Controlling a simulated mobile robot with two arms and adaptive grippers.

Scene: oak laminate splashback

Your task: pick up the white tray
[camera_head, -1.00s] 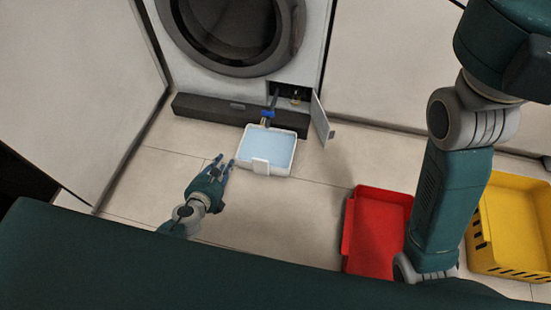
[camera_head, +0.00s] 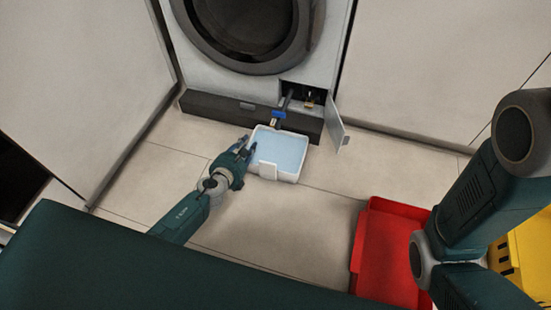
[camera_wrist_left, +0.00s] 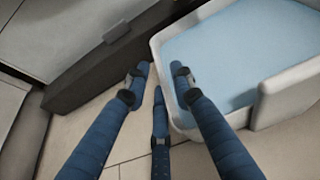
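The white tray (camera_head: 268,172) sits on the floor in front of the washing machine, with light blue liquid in it. It also fills the upper right of the left wrist view (camera_wrist_left: 288,98). My left gripper (camera_head: 248,148) is at the tray's left side. In the left wrist view its blue fingers (camera_wrist_left: 158,78) are spread: one is over the tray's left rim, and the other two are outside that wall. I cannot tell whether any finger touches the tray. My right arm is at the right, but its gripper is out of view.
The washing machine (camera_head: 340,30) has a small open flap (camera_head: 336,126) at its lower right. A hose with a blue end (camera_head: 278,116) hangs over the tray's back edge. A red crate (camera_head: 385,255) and a yellow crate (camera_head: 530,250) stand at right. Floor before the tray is clear.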

